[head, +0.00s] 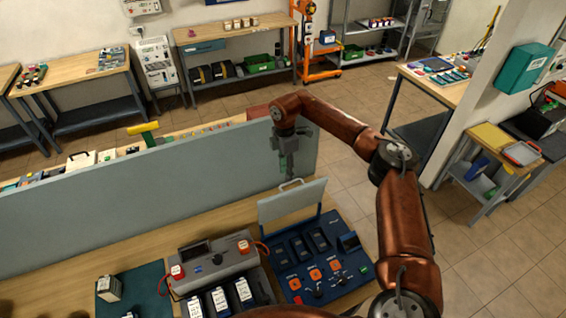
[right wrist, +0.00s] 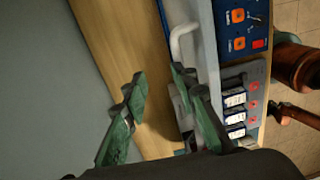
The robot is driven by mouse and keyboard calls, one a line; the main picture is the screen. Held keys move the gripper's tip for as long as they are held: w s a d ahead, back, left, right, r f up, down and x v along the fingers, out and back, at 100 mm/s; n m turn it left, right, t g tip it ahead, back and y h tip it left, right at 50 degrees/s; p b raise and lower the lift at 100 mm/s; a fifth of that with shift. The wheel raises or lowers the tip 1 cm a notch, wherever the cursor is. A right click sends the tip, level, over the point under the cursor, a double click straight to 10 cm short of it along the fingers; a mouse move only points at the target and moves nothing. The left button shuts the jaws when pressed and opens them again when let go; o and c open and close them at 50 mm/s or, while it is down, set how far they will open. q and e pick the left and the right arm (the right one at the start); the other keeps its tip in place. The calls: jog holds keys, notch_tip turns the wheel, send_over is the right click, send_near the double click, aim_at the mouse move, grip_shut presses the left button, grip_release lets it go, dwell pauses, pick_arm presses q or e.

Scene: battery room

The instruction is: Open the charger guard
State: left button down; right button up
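The charger (head: 322,277) is a dark blue box with dark slots, orange knobs and a small screen, on the bench. Its guard (head: 291,202) is a pale grey panel standing up along the charger's back edge, leaving the slots uncovered. A light handle (head: 291,183) is on the guard's upper edge; it also shows in the right wrist view (right wrist: 177,38). My right gripper (head: 288,178) points down just above and behind the handle. In the right wrist view its green fingers (right wrist: 158,76) are apart with nothing between them; one is close to the guard, contact unclear. My left gripper is not seen.
A grey tester (head: 214,262) with red clips stands left of the charger, with several batteries in front of it. A battery (head: 109,288) stands on a dark green mat. A tall grey partition (head: 130,205) runs behind the bench, close to my right gripper.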

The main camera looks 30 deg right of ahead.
jog(key=shift+w+r+p, duration=0.2)
jog(key=shift+w+r, duration=0.15)
jog(key=shift+w, duration=0.35)
jog(key=shift+w+r+p, duration=0.15)
jog(key=shift+w+r, duration=0.2)
jog(key=shift+w, duration=0.35)
notch_tip(320, 180, up, 12)
jog(key=w, duration=0.1)
jog(key=shift+d, duration=0.1)
dwell(0.5)
